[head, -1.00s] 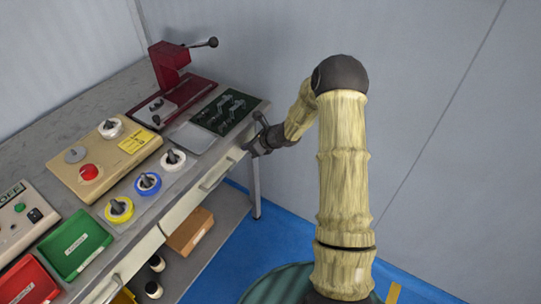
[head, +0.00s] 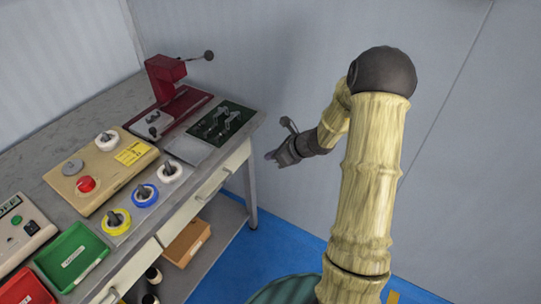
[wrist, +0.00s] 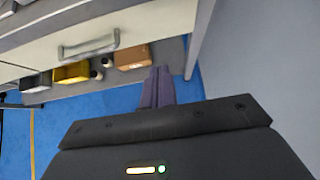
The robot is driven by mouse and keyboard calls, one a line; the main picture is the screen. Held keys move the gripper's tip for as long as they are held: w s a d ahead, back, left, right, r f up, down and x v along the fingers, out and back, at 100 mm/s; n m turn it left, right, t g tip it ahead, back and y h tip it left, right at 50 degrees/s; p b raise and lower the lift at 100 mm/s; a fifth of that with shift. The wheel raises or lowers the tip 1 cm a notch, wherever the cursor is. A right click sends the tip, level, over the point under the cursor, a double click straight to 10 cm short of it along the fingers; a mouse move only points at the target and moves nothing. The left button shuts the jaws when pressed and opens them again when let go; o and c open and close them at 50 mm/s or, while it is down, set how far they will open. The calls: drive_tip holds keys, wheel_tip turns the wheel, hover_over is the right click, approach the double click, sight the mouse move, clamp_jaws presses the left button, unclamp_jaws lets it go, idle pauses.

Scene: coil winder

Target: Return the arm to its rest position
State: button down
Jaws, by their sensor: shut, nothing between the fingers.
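My gripper (head: 272,156) is in the air just right of the workbench's right end in the head view, apart from the bench. In the wrist view my gripper (wrist: 158,72) shows its two dark fingers together with nothing between them. My arm reaches up from the lower right, bends at a dark joint and slopes down to the gripper. No object is held.
The bench (head: 85,110) carries a red press (head: 170,88), a dark green board (head: 222,122), a tan panel (head: 95,172), coloured spools, and green (head: 75,255) and red bins. A drawer handle (wrist: 88,45) and brown box (wrist: 132,56) are near. A wall (head: 300,60) stands behind.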

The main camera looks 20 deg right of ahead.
drive_tip(key=s+a+r+n+g+h, duration=0.2)
drive_tip(key=s+a+r+n+h, duration=0.15)
drive_tip(key=s+n, duration=0.9)
drive_tip(key=s+a+r+n+g+h, duration=0.3)
drive_tip(key=s+r+n, duration=0.2)
drive_tip(key=s+n, duration=0.75)
wheel_tip(320, 180, up, 18)
drive_tip(key=w+n+p, duration=0.2)
drive_tip(key=p, duration=1.6)
drive_tip(key=shift+d+n, duration=0.25)
drive_tip(key=shift+n, duration=0.15)
drive_tip(key=shift+f, duration=0.1)
drive_tip(key=shift+w+a, duration=0.1)
